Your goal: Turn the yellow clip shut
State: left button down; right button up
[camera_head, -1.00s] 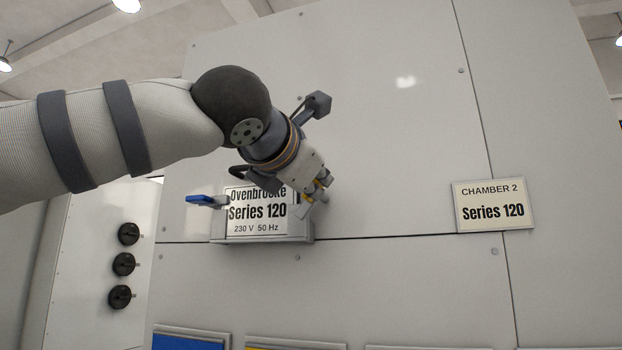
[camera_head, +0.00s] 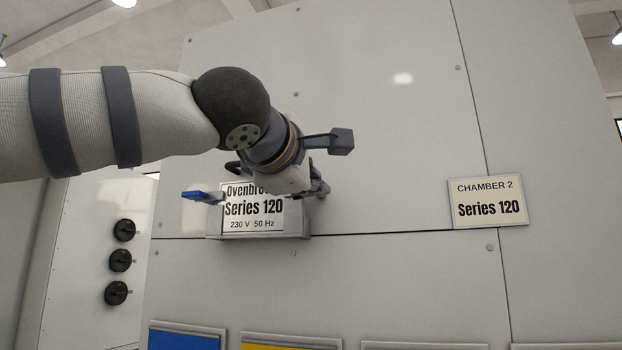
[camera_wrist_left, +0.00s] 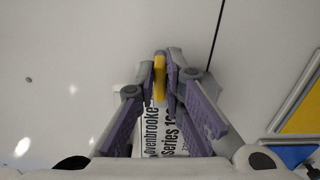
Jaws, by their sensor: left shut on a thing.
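The yellow clip (camera_wrist_left: 159,78) shows in the left wrist view as a narrow yellow piece between the fingertips of my left gripper (camera_wrist_left: 160,75). The gripper is shut on it, with both fingers against its sides. In the head view my left gripper (camera_head: 318,188) is at the right end of the labelled box (camera_head: 262,236), and the yellow clip is hidden there behind the gripper and wrist. A blue clip (camera_head: 196,196) sticks out from the left end of the same box. My right gripper is in neither view.
The box is on a large pale wall panel (camera_head: 390,130) with seams and bolts. A "Chamber 2" sign (camera_head: 488,202) is at the right. Several black knobs (camera_head: 120,260) are at the left. Blue (camera_head: 185,340) and yellow (camera_head: 285,345) panels are low down.

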pick_arm(q)
jog(key=shift+m, duration=0.5)
jog(key=c, duration=1.7)
grip_release()
jog(key=v, duration=1.2)
